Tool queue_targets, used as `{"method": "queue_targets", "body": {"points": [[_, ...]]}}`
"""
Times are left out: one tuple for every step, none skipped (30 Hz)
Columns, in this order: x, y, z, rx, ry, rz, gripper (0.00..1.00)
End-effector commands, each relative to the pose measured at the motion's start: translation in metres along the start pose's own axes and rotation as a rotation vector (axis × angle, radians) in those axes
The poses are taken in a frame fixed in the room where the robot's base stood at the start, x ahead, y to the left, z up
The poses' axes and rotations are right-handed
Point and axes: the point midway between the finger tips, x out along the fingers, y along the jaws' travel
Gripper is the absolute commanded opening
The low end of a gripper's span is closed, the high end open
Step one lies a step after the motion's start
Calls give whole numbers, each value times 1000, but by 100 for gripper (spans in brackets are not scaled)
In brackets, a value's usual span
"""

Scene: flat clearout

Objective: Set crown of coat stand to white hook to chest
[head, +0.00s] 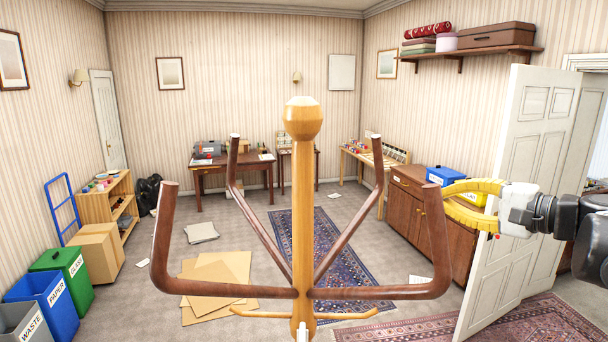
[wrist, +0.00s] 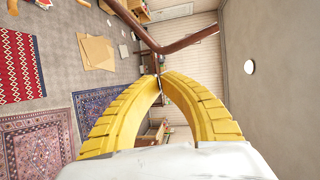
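The coat stand's crown fills the middle of the head view. It has a pale wooden post (head: 303,190) with a round knob and brown curved hooks, such as the left one (head: 163,240) and right one (head: 437,240). A small white part (head: 302,333) shows low on the post; I cannot tell if it is the white hook. My gripper (head: 443,198) has yellow fingers just behind the right hook's upper end, which partly hides them. In the wrist view my gripper (wrist: 160,77) has its fingertips together, with no object clearly between them. A brown hook (wrist: 185,40) lies beyond them.
A brown cabinet (head: 405,205), possibly the chest, stands at the right with blue and yellow boxes on top. An open white door (head: 515,190) is beside my arm. Bins (head: 45,295) and cardboard (head: 218,285) are at left. Patterned rugs (head: 330,255) cover part of the floor.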

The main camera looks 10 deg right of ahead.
Motion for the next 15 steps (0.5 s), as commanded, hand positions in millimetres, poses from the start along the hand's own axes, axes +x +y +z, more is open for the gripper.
{"method": "queue_targets", "body": {"points": [[6, 0, 1, -1, -4, 0, 0], [11, 0, 1, -1, -4, 1, 0], [17, 0, 1, -1, -5, 1, 0], [23, 0, 2, -2, -6, 1, 0], [29, 0, 2, -2, -5, 1, 0], [38, 0, 2, -2, -7, 2, 0], [44, 0, 2, -2, -6, 2, 0], [51, 0, 2, -2, -7, 2, 0], [60, 0, 2, -2, -6, 2, 0], [67, 0, 2, -2, -7, 2, 0], [73, 0, 2, -2, -6, 2, 0], [82, 0, 2, -2, -7, 3, 0], [88, 0, 2, -2, -6, 3, 0], [94, 0, 2, -2, -5, 3, 0], [101, 0, 3, -2, -6, 3, 0]]}}
